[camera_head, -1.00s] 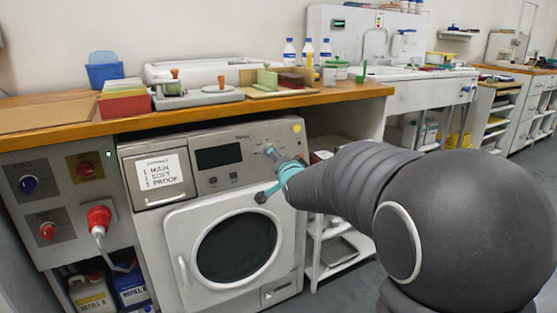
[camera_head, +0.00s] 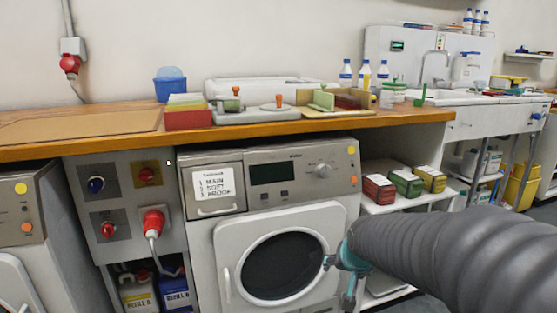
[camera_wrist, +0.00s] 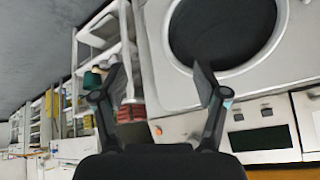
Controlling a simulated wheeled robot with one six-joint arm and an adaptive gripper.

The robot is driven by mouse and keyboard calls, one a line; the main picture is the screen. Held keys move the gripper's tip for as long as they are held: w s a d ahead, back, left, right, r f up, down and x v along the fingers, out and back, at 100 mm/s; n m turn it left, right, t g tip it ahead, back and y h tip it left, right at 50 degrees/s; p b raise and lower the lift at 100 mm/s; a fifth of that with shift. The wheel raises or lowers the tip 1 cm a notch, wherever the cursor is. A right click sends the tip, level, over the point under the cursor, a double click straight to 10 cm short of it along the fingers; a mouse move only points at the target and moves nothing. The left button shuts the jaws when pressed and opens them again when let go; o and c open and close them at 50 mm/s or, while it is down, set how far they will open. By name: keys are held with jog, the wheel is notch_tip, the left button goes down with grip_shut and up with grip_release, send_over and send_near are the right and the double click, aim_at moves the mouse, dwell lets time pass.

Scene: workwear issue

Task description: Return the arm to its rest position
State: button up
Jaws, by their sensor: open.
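My arm reaches in from the right of the head view, its dark ribbed link in the foreground. My gripper (camera_head: 337,280), with teal parts, is in front of the right side of the washing machine's (camera_head: 330,213) round door. In the wrist view my gripper (camera_wrist: 157,75) has its two dark fingers spread wide apart, with nothing between them. The machine's door (camera_wrist: 228,30) is beyond the right finger in that view, which is turned over. I cannot tell how far the fingers are from the machine.
A wooden counter (camera_head: 75,150) runs above the machine, with a red box (camera_head: 187,118) and bottles on it. A red plug (camera_head: 153,222) sticks out of the control panel at left. A white shelf (camera_head: 408,203) with boxes is right of the machine. Grey floor is open at far right.

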jog(key=s+r+n+g, duration=0.1)
jog(key=s+r+n, duration=0.2)
jog(key=s, duration=2)
jog(key=shift+s+a+r, duration=0.15)
jog(key=shift+s+r, duration=0.1)
jog(key=shift+r, duration=0.4)
